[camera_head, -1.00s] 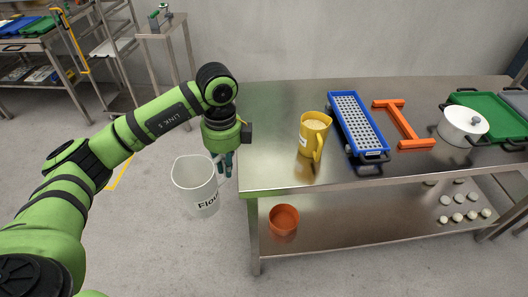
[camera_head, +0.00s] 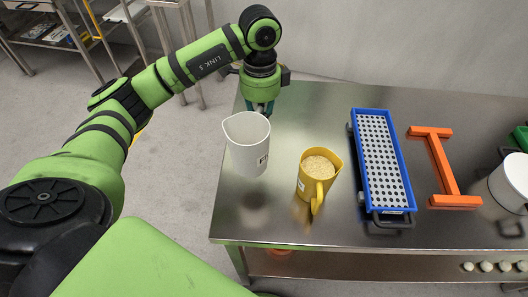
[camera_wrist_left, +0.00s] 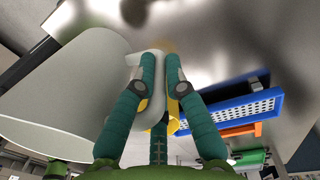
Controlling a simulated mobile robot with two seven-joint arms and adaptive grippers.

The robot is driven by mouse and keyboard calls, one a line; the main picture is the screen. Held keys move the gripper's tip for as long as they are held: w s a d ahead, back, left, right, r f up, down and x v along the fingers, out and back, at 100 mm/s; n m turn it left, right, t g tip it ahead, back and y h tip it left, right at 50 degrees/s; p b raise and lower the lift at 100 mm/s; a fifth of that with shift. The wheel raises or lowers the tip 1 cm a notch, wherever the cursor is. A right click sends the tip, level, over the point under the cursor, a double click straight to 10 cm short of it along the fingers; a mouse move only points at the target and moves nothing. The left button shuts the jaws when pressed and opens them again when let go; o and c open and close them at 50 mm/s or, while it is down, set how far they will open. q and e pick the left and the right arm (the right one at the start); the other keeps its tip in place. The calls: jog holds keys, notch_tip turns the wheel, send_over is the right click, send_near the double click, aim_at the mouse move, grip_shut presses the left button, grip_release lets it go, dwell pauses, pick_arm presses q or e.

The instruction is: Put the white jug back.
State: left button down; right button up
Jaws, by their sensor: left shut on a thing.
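The white jug (camera_head: 246,150) is upright over the left end of the steel table (camera_head: 290,222), left of the yellow jug (camera_head: 312,182). I cannot tell whether its base touches the tabletop. My left gripper (camera_head: 262,106) is behind the white jug and shut on its handle. In the left wrist view, the fingers (camera_wrist_left: 160,72) close around the handle, and the body of the white jug (camera_wrist_left: 55,100) fills the left side. My right gripper is not in view.
The yellow jug holds pale grains. Right of it are a blue perforated tray (camera_head: 378,160), an orange frame (camera_head: 440,168) and a white pot (camera_head: 512,182). The tabletop behind the yellow jug is clear. A wall runs behind the table.

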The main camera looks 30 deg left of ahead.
pick_arm(q)
jog(key=f, duration=0.2)
jog(key=s+f+p, duration=0.1)
jog(key=f, duration=0.2)
jog(key=shift+s, duration=0.1)
jog(key=shift+f+p, duration=0.3)
jog(key=shift+f, duration=0.05)
jog(key=f+p, duration=0.1)
jog(key=f, duration=0.2)
jog(key=shift+w+f, duration=0.2)
jog(key=shift+f, duration=0.25)
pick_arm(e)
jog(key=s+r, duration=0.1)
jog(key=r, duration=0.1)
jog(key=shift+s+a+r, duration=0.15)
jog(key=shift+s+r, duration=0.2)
pick_arm(q)
jog(key=shift+f, duration=0.2)
jog(key=c, duration=1.3)
grip_release()
jog(key=shift+r, duration=0.1)
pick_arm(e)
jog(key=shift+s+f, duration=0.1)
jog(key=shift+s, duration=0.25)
